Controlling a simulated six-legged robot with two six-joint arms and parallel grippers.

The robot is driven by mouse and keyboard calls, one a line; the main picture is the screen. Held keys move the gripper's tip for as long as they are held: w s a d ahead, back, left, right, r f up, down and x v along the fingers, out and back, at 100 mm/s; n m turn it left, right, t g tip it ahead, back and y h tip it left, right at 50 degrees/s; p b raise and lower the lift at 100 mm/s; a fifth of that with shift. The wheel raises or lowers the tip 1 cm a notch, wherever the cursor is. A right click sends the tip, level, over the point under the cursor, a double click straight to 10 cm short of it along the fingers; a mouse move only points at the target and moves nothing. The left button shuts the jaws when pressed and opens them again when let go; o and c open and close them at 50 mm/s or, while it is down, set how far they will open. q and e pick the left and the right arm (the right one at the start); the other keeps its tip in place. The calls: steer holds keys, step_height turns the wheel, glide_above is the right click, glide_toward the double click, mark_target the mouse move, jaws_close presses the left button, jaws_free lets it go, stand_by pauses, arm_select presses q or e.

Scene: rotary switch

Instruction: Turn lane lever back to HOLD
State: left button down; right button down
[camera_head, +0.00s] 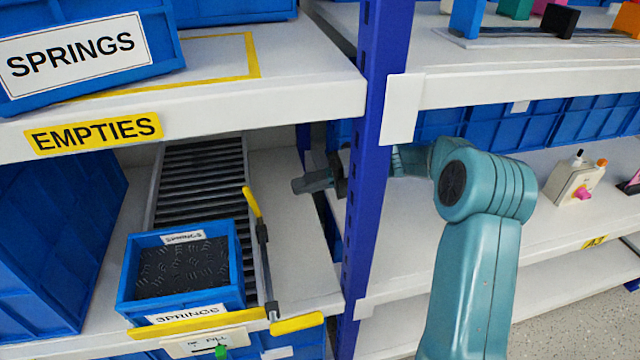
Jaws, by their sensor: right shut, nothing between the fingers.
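A dark upright rod with a yellow handle (252,203) on its upper end stands at the right side of the roller lane (200,190); I take it for the lane lever. A yellow bar (197,322) crosses the lane's front, and a short yellow piece (297,323) sticks out right of the rod's foot. No HOLD mark is legible. A blue bin (128,290) labelled SPRINGS, with dark springs, sits on the lane behind the bar. My right gripper (298,184) is shut and empty, right of the yellow handle and apart from it. My left gripper is out of view.
A blue rack post (375,130) stands just by my right arm. The EMPTIES shelf edge (250,112) overhangs the lane. A large blue crate (60,250) stands left of it. A small sign (205,343) and a green piece (221,351) are below the bar.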

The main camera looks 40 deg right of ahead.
mark_target(253, 198)
steer(key=b+x, duration=0.2)
steer(key=x, duration=0.4)
steer(key=shift+w+a+f, duration=0.15)
steer(key=shift+a+f, duration=0.05)
steer(key=shift+w+a, duration=0.3)
steer(key=shift+a, duration=0.2)
steer(key=shift+w, duration=0.1)
